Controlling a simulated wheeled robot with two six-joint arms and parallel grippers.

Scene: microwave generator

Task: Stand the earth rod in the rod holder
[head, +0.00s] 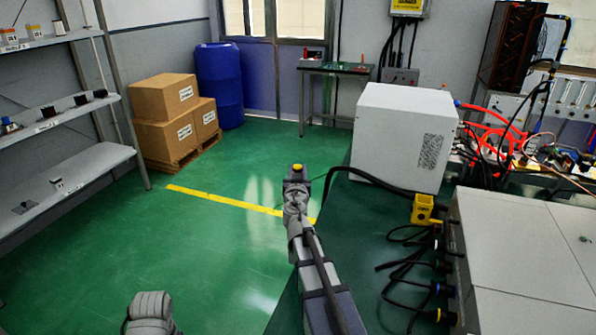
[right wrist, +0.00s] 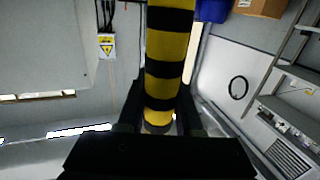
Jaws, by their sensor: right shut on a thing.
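My right gripper (head: 296,172) is shut on the earth rod and holds it out in front, over the floor left of the bench in the picture. In the right wrist view the earth rod (right wrist: 168,60) is a thick yellow and black striped bar between the two dark fingers (right wrist: 160,118). In the head view only a small yellow part of the rod (head: 297,167) shows at the gripper. A yellow block (head: 423,209) on the bench, right of the gripper, may be the rod holder; any opening is too small to make out. My left gripper is not in view.
A white cabinet (head: 403,136) stands on the bench behind the yellow block. A grey unit (head: 525,255) with black cables in front is to the right. A black cable (head: 370,178) runs between the gripper and the yellow block. Open green floor (head: 200,235) is to the left.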

